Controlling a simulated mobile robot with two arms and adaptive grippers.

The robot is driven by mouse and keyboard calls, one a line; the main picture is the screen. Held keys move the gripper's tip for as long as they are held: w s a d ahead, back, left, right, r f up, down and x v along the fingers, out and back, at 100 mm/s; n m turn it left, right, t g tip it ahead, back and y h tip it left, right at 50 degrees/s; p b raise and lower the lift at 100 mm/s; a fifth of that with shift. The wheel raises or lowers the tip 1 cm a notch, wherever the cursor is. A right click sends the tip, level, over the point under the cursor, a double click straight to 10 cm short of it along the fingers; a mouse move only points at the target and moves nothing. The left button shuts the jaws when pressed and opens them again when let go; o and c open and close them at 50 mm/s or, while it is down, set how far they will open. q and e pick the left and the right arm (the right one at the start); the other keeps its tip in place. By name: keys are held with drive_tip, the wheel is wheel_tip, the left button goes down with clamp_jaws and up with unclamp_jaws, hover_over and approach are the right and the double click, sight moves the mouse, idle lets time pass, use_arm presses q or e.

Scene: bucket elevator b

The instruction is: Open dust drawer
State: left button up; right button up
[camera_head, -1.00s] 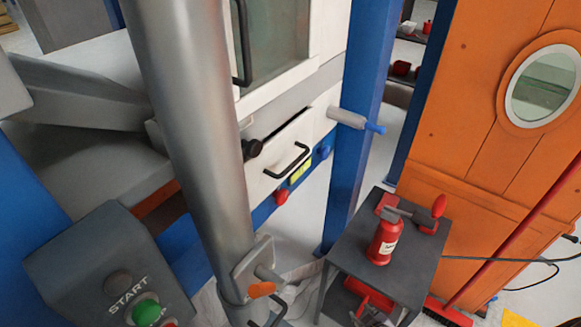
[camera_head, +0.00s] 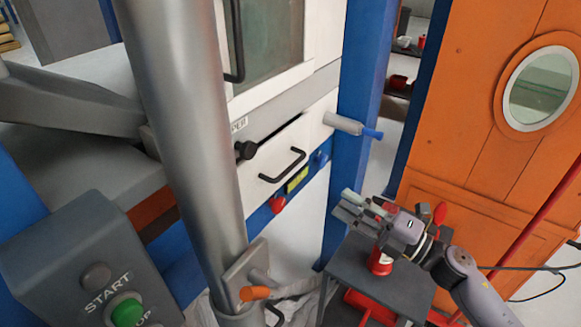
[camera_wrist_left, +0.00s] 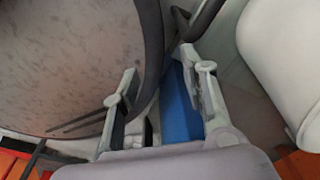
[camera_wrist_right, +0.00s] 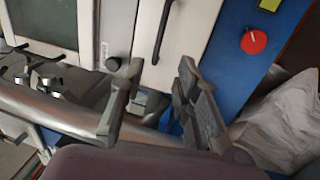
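The dust drawer (camera_head: 265,160) is a white front low on the machine, with a black bar handle (camera_head: 283,165). A dark gap runs along its upper edge. In the right wrist view the handle (camera_wrist_right: 163,32) stands upright just beyond the fingers. My right gripper (camera_head: 345,204) is open and empty, to the right of and below the handle, apart from it. Its two fingers are spread in the right wrist view (camera_wrist_right: 155,85). My left gripper is outside the head view. In the left wrist view (camera_wrist_left: 168,72) it is open, with nothing between its fingertips.
A thick grey pipe (camera_head: 180,110) stands left of the drawer. A white and blue cylinder (camera_head: 345,123) juts out beside the blue post (camera_head: 350,170). A dark cart (camera_head: 395,285) with a red bottle stands under my right arm. A START control box (camera_head: 80,265) is at lower left.

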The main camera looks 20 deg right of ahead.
sight(290, 166)
drive_tip(key=p+x, duration=0.4)
drive_tip(key=x, duration=1.1)
drive_tip(key=shift+w+a, duration=0.15)
drive_tip(key=shift+w, duration=0.05)
clamp_jaws()
